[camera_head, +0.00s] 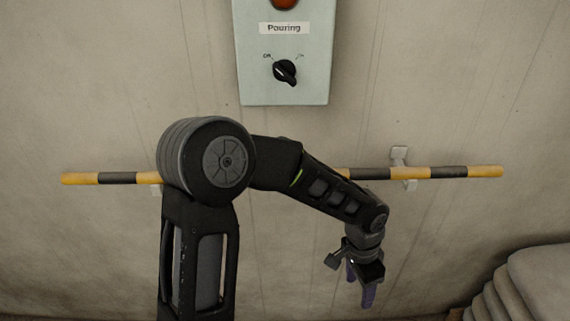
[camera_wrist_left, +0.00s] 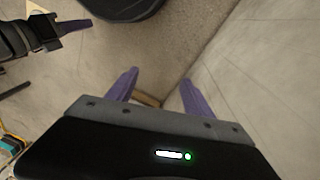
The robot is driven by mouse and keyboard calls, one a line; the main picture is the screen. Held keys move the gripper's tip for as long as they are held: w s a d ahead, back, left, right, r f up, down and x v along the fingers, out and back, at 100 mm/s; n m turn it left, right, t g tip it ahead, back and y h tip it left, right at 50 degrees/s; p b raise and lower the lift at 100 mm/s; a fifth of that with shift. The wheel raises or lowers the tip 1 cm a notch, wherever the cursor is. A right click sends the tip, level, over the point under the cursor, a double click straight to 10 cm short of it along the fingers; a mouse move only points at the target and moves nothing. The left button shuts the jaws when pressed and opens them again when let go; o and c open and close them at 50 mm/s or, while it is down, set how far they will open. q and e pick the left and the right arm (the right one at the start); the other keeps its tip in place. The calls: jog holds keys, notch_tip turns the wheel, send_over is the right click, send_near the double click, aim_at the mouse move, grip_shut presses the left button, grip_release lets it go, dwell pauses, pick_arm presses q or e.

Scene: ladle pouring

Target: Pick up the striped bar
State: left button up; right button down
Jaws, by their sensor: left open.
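The striped bar (camera_head: 448,172), yellow-orange and black, lies horizontally along the wall on brackets. Its middle is hidden behind my left arm; both ends show. My left gripper (camera_head: 360,284) hangs below the bar, right of centre, pointing down with purple fingers. It is apart from the bar. In the left wrist view its fingers (camera_wrist_left: 160,88) are spread with no bar between them. Another gripper with a purple finger, my right one (camera_wrist_left: 72,32), shows at the upper left of that view; its opening cannot be made out.
A wall bracket (camera_head: 401,156) sits at the bar's right part; another shows partly at left. A grey-green box (camera_head: 284,86) labelled "Pouring" with a black knob is on the wall above. Stacked sacks (camera_head: 535,285) stand at lower right. The wall right of my gripper is clear.

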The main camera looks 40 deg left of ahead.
pick_arm(q)
jog(key=a+r+y+p, duration=0.1)
jog(key=a+r, duration=0.4)
jog(key=r, duration=0.7)
jog(key=w+a+r+m+t+y+p, duration=0.1)
jog(key=a+r+y, duration=0.3)
jog(key=r, duration=0.8)
jog(key=shift+a+r, duration=0.4)
jog(key=shift+a, duration=0.65)
jog(key=shift+a, duration=0.1)
jog(key=w+a+p, duration=0.3)
jog(key=a, duration=0.7)
jog(key=shift+a, duration=0.2)
